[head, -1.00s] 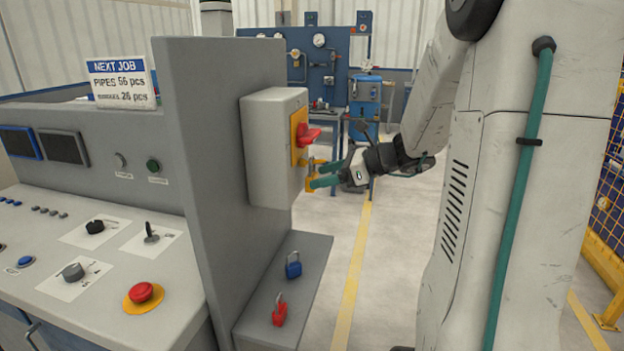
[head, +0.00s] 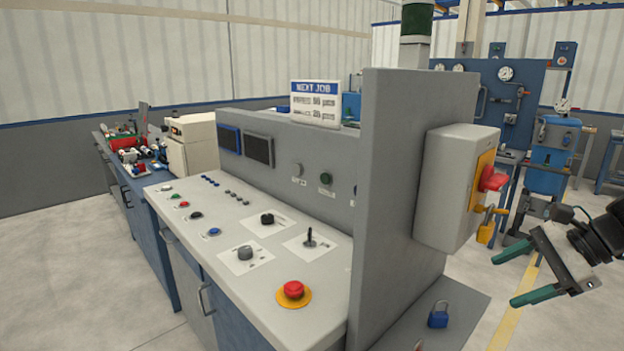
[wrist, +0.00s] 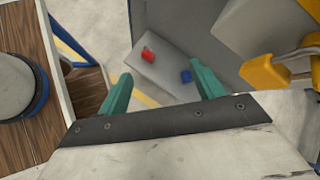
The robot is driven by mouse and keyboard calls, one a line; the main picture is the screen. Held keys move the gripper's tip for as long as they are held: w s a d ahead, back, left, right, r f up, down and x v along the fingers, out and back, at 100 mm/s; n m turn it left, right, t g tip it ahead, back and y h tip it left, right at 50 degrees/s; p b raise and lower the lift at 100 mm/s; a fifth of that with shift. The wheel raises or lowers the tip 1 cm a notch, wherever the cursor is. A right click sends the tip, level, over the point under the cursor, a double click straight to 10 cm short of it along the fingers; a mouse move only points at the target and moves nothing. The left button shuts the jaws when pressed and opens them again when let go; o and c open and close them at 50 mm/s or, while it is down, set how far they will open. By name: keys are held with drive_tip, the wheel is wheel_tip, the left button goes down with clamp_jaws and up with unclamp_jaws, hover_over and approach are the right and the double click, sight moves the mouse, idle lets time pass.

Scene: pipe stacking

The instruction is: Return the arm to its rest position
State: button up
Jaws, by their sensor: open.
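My gripper (head: 520,274) is at the right edge of the head view, with its two green fingers apart and nothing between them. It is to the right of the grey switch box (head: 442,205), clear of it. The box has a red rotary handle (head: 492,179) on a yellow plate. A yellow padlock (head: 487,232) hangs below the handle. In the wrist view my open fingers (wrist: 162,92) show with the yellow padlock (wrist: 270,75) close by on the right. Most of my arm is outside the head view.
A blue padlock (head: 438,315) lies on the low grey ledge (head: 463,300); a red padlock (wrist: 148,55) lies there too in the wrist view. The control console (head: 200,245) carries knobs and a red stop button (head: 293,290). A blue gauge panel (head: 500,110) stands behind.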

drive_tip(key=s+a+r+n+g+h, duration=0.3)
drive_tip(key=s+a+n+h, duration=0.4)
drive_tip(key=s+a+n, duration=0.6)
drive_tip(key=s+n, duration=0.1)
drive_tip(key=n, duration=0.4)
drive_tip(key=shift+s+h, duration=0.35)
drive_tip(key=shift+h, duration=0.05)
idle(1.4)
